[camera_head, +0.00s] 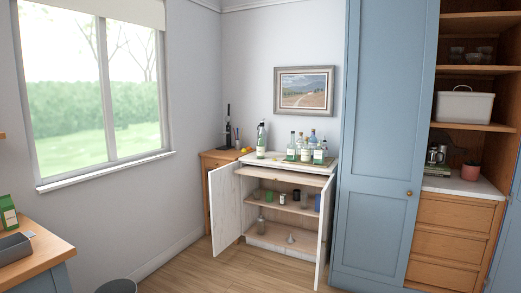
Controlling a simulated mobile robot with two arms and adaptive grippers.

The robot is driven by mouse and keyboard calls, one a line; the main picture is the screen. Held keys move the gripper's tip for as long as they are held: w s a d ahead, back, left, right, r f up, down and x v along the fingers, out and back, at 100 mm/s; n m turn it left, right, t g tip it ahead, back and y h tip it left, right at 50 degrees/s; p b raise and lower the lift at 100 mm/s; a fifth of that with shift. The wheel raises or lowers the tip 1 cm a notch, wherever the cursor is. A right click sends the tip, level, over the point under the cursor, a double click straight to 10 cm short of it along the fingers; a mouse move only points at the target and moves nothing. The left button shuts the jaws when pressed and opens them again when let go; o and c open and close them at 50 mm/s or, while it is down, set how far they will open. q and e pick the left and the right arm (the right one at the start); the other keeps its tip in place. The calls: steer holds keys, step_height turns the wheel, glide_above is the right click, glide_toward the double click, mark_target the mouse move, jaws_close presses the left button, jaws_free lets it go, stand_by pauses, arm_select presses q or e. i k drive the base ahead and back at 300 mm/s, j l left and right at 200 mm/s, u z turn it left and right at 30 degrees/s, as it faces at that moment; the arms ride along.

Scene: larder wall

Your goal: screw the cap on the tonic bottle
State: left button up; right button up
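A bottle (261,141) with a pale label stands upright and apart at the left of the white cabinet's top (328,168). It may be the tonic bottle, but it is too small to be sure. Several other bottles (305,154) stand upright in a group to its right. I cannot make out a loose cap, or whether any bottle is capped. Neither of my grippers is in view.
The cabinet's left door (226,210) and right door (325,230) stand open into the room. Small items sit on its shelves (281,207). A tall blue cupboard (378,160) adjoins it on the right. Wooden floor (215,270) is clear in front. A dark bin (118,286) stands lower left.

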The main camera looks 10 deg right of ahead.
mark_target(260, 143)
steer(key=i+l, duration=0.25)
steer(key=i, duration=0.3)
steer(key=i+l, duration=0.25)
steer(key=i, duration=0.25)
steer(key=i+l+z, duration=0.1)
steer(key=i+l, duration=0.15)
steer(key=i, duration=0.3)
steer(key=i+l, duration=0.25)
steer(key=i, duration=0.25)
steer(key=i+l, duration=0.2)
steer(key=i, duration=0.35)
steer(key=i+l, duration=0.2)
steer(key=i, duration=0.35)
steer(key=i+j, duration=0.15)
steer(key=i, duration=0.85)
steer(key=i+j, duration=0.15)
steer(key=i, duration=0.9)
steer(key=j+u, duration=0.05)
